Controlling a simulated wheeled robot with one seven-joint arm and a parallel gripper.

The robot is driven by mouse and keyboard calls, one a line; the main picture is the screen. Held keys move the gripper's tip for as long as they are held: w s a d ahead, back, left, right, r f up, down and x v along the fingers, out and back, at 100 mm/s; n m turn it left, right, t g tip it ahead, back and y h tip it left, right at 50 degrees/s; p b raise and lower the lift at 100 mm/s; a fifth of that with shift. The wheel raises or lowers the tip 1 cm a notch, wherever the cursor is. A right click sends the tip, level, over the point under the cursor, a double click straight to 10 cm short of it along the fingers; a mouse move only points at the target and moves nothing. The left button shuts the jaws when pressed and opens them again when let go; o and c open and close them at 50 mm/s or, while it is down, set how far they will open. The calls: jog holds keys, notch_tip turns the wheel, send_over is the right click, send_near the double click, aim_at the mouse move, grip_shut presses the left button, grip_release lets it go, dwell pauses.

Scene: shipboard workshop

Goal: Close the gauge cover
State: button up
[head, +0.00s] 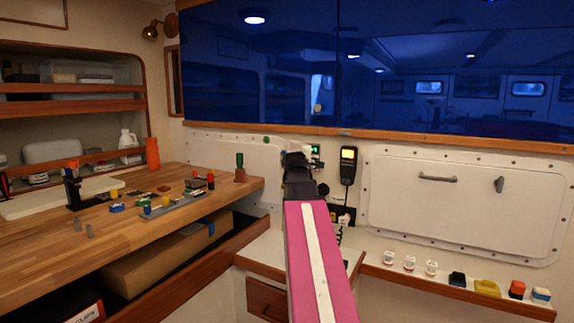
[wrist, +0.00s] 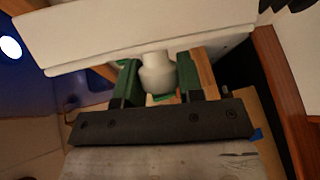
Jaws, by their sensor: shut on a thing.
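In the wrist view, the pale gauge cover (wrist: 130,38) shows as a flat white panel crossing the top of the picture, slightly tilted. A rounded white knob (wrist: 157,74) stands out from its lower edge. The two green fingers of my gripper (wrist: 157,84) are on either side of the knob and shut on it. In the head view, my gripper (head: 297,160) is at the wall between the two white panels, at the end of my arm. My arm hides most of what it holds there, and I cannot tell the cover's angle.
A black handset with a lit yellow screen (head: 348,163) hangs close to the right of my gripper. A wooden workbench (head: 100,240) with tools and small parts is at left. A narrow ledge (head: 450,292) with several small items runs along the right.

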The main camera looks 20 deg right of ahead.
jog(key=shift+s+f, duration=0.1)
dwell(0.3)
jog(key=o, duration=0.9)
jog(key=v, duration=1)
jog(key=shift+s+a, duration=0.15)
jog(key=shift+s, duration=0.2)
